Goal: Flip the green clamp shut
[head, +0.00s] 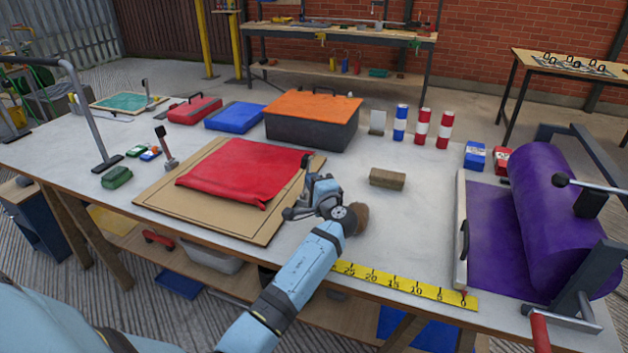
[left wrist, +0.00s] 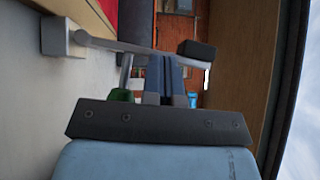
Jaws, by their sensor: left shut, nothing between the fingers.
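My left gripper (head: 318,190) is over the right edge of the board with the red sheet. In the left wrist view its blue fingers (left wrist: 165,78) are together and empty. Just beyond them a grey metal bar (left wrist: 120,42) rises from a block on the table and ends in a black tip. A green part (left wrist: 121,95) with a short metal rod shows partly behind my gripper's dark plate; it may belong to the green clamp. In the head view a dark upright piece (head: 307,168) stands behind my gripper, which hides the rest. My right gripper is not in view.
The red sheet (head: 245,170) lies on a brown board (head: 165,196). A brown block (head: 387,179) and a round brown thing (head: 357,217) are near my gripper. A purple roll (head: 560,220) stands at the right, a lever clamp (head: 165,148) at the left.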

